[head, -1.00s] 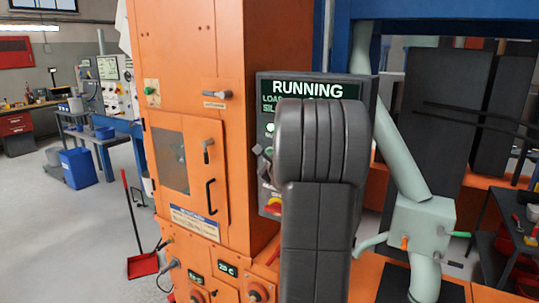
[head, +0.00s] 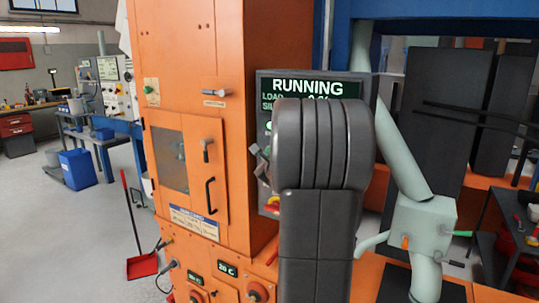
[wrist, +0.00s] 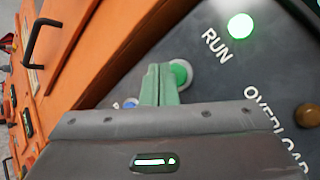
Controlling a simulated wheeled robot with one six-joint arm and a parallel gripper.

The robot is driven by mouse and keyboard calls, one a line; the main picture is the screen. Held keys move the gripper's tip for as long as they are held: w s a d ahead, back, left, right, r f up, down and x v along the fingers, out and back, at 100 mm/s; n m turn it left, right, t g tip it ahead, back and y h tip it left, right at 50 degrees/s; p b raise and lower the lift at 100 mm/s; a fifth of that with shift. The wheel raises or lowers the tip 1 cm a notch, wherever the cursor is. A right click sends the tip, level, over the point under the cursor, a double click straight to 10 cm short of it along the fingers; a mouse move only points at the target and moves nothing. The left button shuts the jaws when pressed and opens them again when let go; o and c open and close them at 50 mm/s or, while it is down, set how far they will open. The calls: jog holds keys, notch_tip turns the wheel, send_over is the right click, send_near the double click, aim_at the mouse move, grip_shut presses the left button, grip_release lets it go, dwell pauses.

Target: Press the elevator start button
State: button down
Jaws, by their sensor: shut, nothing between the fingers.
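The dark control panel (head: 366,90) stands on the right side of the orange machine, and its display (head: 310,88) reads RUNNING. In the wrist view a green round button (wrist: 181,70) with a pale collar sits on the panel face. My gripper (wrist: 160,72) is shut and empty, with its green fingertips at the button's left edge, partly covering it. I cannot tell whether they touch it. The RUN lamp (wrist: 240,26) is lit green. In the head view my arm hides most of the panel below the display; part of my gripper (head: 261,162) shows at its left.
An amber lamp (wrist: 304,116) marked OVERLOAD is at the right of the wrist view. A blue button (wrist: 130,102) is partly hidden behind my gripper. The orange machine (head: 190,60) has a door with a black handle (head: 210,195). A pale pipe (head: 400,165) runs down at the right.

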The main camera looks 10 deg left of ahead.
jog(key=s+b, duration=0.1)
jog(key=s+a, duration=0.1)
jog(key=s, duration=0.1)
jog(key=s+b, duration=0.1)
jog(key=shift+s+a+b, duration=0.35)
jog(key=shift+a, duration=0.05)
jog(key=shift+w, duration=0.15)
dwell(0.5)
jog(key=shift+s+a, duration=0.2)
jog(key=shift+s, duration=0.45)
jog(key=shift+s+a, duration=0.25)
jog(key=shift+s, duration=0.4)
jog(key=shift+s+a, duration=0.2)
jog(key=shift+s, duration=0.45)
